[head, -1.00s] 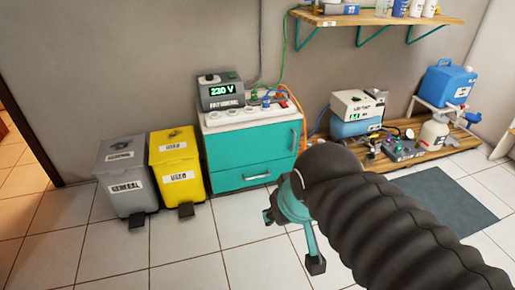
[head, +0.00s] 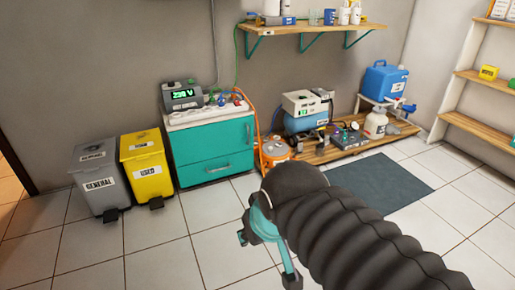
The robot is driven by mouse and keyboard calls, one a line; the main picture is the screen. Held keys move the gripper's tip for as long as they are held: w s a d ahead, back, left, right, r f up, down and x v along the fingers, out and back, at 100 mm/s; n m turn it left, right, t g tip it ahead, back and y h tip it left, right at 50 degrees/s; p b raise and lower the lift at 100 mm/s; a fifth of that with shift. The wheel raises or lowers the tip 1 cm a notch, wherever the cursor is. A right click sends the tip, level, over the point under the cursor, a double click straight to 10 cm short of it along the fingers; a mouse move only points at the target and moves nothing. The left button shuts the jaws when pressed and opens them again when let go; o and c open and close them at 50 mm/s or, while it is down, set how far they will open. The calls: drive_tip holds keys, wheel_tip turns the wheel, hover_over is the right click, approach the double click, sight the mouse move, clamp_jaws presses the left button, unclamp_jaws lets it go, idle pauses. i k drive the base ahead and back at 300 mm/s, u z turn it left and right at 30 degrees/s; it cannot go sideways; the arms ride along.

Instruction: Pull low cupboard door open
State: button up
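The low teal cupboard (head: 190,141) stands against the back wall under a white top. Its upper door front has a small upright handle (head: 248,133) near the right edge and looks shut. Below it is a lower teal front (head: 200,172) with a horizontal handle, also shut. My gripper (head: 266,258) is in front of the cupboard and lower right of it in the picture, apart from it. Its dark fingertips are spread, with only floor seen between them. My black-sleeved arm hides part of the gripper.
A grey bin (head: 98,190) and a yellow bin (head: 146,172) stand left of the cupboard. An orange-and-white canister (head: 275,151) sits close to its right. A low wooden platform (head: 335,153) carries equipment farther right. Tiled floor in front of the cupboard is clear.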

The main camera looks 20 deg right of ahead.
sight(202, 143)
drive_tip(key=u, duration=0.2)
drive_tip(key=k, duration=0.3)
drive_tip(key=z, duration=1.65)
drive_tip(key=i, duration=1.35)
drive_tip(key=u, duration=0.8)
drive_tip(key=i, duration=0.5)
drive_tip(key=u, duration=0.65)
